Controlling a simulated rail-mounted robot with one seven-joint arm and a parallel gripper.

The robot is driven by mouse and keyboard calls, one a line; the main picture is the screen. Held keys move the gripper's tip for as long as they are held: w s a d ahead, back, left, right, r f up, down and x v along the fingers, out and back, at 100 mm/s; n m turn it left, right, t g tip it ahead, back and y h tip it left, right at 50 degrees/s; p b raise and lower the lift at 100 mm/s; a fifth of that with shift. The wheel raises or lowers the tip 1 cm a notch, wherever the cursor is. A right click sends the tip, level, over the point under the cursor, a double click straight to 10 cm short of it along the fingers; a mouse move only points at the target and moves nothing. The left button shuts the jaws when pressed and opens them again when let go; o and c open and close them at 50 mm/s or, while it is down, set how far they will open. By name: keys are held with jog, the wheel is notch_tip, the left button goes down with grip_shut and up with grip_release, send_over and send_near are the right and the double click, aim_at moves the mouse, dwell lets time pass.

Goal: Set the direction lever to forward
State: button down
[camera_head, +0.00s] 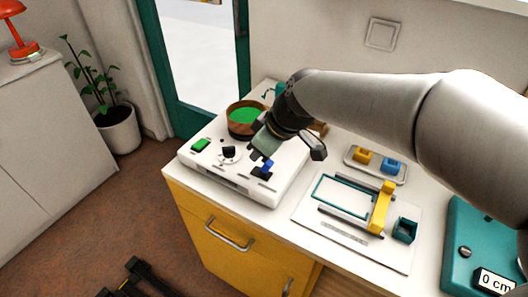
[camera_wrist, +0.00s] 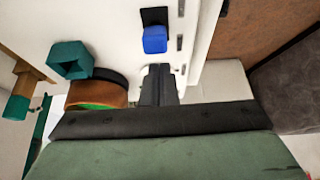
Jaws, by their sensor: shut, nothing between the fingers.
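A white machine box (camera_head: 220,180) stands on the counter. Near its front right edge is a small lever with a blue grip (camera_head: 267,164) on a black base (camera_head: 261,173); I take it to be the direction lever. In the wrist view the blue grip (camera_wrist: 155,40) lies just beyond my fingertips, with its black base (camera_wrist: 153,16) behind it. My gripper (camera_head: 254,154) points down over the box, right by the lever. In the wrist view its dark fingers (camera_wrist: 158,80) are together and empty, apart from the blue grip in the picture. Marks for the lever's positions are not readable.
A brown bowl with green inside (camera_head: 246,116) sits behind my gripper. A green button (camera_head: 201,145) and a black knob (camera_head: 229,152) are on the box's left.

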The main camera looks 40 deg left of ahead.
jog(key=shift+r+p, duration=0.45)
jog(key=shift+r, duration=0.35)
jog(key=shift+d+r, duration=0.15)
jog(key=shift+r, duration=0.05)
jog(key=d+r+p, duration=0.3)
jog(key=d+r, duration=0.3)
jog(key=shift+w+d+r, duration=0.3)
jog(key=shift+w+r, duration=0.1)
jog(key=shift+w, duration=0.05)
